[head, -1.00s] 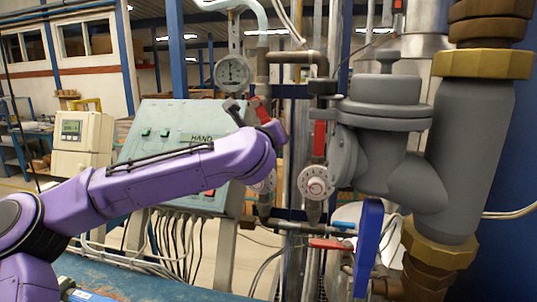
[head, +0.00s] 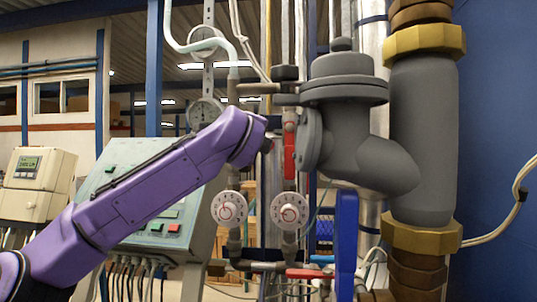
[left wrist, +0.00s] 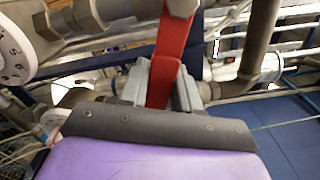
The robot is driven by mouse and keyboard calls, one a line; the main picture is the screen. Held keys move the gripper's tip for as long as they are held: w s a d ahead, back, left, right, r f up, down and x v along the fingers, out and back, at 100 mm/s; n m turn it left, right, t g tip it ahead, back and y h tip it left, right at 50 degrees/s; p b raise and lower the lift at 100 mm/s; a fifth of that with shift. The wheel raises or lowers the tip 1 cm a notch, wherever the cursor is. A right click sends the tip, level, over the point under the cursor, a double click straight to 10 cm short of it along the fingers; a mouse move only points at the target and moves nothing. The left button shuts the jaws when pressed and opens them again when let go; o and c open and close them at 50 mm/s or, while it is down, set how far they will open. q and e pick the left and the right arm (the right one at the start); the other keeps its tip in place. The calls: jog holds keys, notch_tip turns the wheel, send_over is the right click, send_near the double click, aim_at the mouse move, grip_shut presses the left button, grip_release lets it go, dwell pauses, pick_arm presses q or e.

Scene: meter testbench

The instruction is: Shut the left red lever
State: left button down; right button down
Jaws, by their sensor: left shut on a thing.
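The left red lever (left wrist: 172,45) fills the upper middle of the left wrist view, running down between the grey fingers of my left gripper (left wrist: 158,88). The gripper is shut on the lever's lower part. In the head view, my purple left arm reaches up to the left pipe and hides this lever and the fingers. A second red lever (head: 289,152) hangs upright on the pipe to the right, apart from my arm. My right gripper is not in view.
Two white dials (head: 229,209) (head: 290,211) sit below the levers. A thick grey valve body (head: 345,120) and a blue lever (head: 346,240) stand close on the right. A slanted control panel (head: 150,210) is behind my arm. A round gauge (head: 204,112) is above.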

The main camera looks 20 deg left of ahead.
pick_arm(q)
jog(key=shift+r+n, duration=0.2)
jog(key=shift+n, duration=0.1)
jog(key=shift+r, duration=0.1)
jog(key=c, duration=0.9)
grip_release()
jog(key=shift+s+d+f+b, duration=0.15)
jog(key=shift+s+f+b, duration=0.05)
jog(key=shift+b, duration=0.15)
jog(key=b+v, duration=0.3)
jog(key=v, duration=0.7)
jog(key=shift+b, duration=0.35)
